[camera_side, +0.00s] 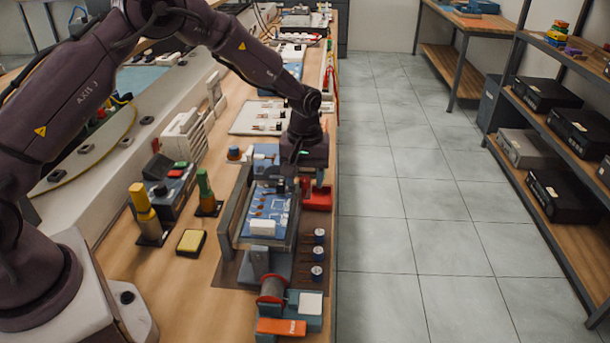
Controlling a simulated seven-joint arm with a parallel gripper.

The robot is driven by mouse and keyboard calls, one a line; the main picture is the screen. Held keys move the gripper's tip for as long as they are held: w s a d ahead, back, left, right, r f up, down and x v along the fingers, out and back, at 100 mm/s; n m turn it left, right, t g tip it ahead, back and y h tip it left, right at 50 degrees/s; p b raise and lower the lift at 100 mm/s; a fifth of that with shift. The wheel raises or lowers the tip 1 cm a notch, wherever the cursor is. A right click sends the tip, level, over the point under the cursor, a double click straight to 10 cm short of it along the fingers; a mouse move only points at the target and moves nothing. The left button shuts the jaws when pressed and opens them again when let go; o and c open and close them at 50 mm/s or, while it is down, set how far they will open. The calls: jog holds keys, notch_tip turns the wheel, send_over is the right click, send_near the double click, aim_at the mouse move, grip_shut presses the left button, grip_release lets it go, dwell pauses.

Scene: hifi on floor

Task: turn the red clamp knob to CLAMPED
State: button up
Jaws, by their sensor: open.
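My gripper (298,182) points down over the far end of a board fixture (234,230) on the bench. Its fingers are small and partly lost against the dark parts below, and I see nothing held between them. A blue circuit board (269,205) with a white block and small orange parts lies in the fixture. A red part (318,198) shows low at the right of the fixture, just beside and below my gripper. I cannot tell whether it is the clamp knob, or which way any knob is turned. No CLAMPED marking is readable.
A reddish spool (272,289) and an orange box (281,327) stand at the near end. Several blue-topped cylinders (318,253) line the bench's right edge. A yellow sponge (191,242) and yellow bottle (143,206) stand left. The floor aisle (400,230) is clear.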

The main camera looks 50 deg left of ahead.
jog(key=shift+c, duration=0.5)
jog(key=c, duration=0.8)
jog(key=shift+c, duration=0.2)
jog(key=shift+m, duration=0.3)
jog(key=m, duration=0.3)
jog(key=shift+m, duration=0.3)
jog(key=m, duration=0.4)
jog(key=shift+m, duration=0.3)
jog(key=m, duration=0.4)
jog(key=shift+m, duration=2.5)
